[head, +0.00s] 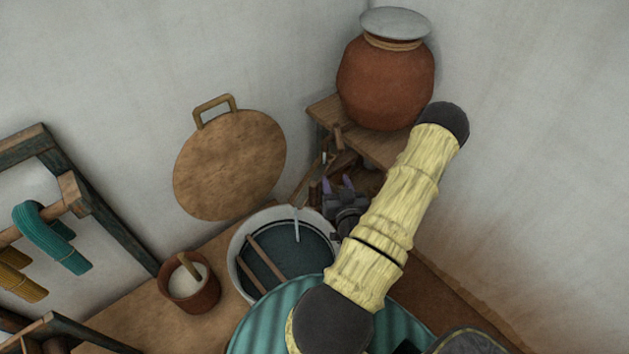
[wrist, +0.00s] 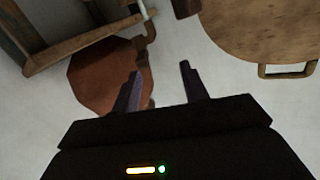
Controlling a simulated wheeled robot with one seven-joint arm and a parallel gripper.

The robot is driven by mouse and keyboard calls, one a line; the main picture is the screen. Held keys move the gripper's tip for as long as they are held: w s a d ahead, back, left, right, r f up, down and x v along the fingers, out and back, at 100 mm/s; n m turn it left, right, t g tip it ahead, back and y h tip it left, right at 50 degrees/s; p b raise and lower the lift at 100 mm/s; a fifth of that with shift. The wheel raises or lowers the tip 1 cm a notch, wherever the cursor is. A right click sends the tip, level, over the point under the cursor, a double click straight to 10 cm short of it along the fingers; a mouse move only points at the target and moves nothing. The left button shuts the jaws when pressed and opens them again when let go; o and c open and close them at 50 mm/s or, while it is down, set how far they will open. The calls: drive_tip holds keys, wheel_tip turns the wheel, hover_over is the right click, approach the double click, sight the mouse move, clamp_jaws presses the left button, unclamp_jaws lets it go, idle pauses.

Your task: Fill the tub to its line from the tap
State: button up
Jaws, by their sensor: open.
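The tub (head: 237,270) is round with a pale rim. A dark teal surface shows inside, with two wooden sticks across it; I cannot make out its line. A thin pale streak (head: 296,223) shows at the tub's back; whether it is running water is unclear. The wooden tap (head: 337,136) is low on the lidded clay pot (head: 385,85), above and right of the tub. It also shows in the wrist view (wrist: 149,32), just beyond my fingertips. My gripper (head: 338,184) is open and empty, below the tap and apart from it; it also shows in the wrist view (wrist: 160,72).
A wooden stand (head: 376,148) holds the pot in the corner. A round wooden lid (head: 230,165) leans on the wall behind the tub. A brown cup (head: 191,291) with a stick stands left of the tub. A frame (head: 85,205) with teal and yellow yarn is at far left.

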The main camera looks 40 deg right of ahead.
drive_tip(key=w+a+r+n+g+y, duration=0.2)
drive_tip(key=w+a+n+g+y, duration=0.5)
drive_tip(key=w+a, duration=0.5)
drive_tip(key=s+a+r+g, duration=0.1)
drive_tip(key=s+a+r, duration=0.2)
drive_tip(key=a, duration=0.3)
drive_tip(key=s+a+r+g+y, duration=0.1)
drive_tip(key=s+a+r+g, duration=0.1)
drive_tip(key=a+r, duration=0.3)
drive_tip(key=s+a+r+n+g+y, duration=0.1)
drive_tip(key=s+a+r, duration=0.3)
drive_tip(key=a, duration=0.4)
drive_tip(key=shift+s+g, duration=0.4)
drive_tip(key=shift+s, duration=0.2)
drive_tip(key=shift+r, duration=0.1)
drive_tip(key=shift+c, duration=0.2)
drive_tip(key=shift+c, duration=0.6)
drive_tip(key=shift+w, duration=0.1)
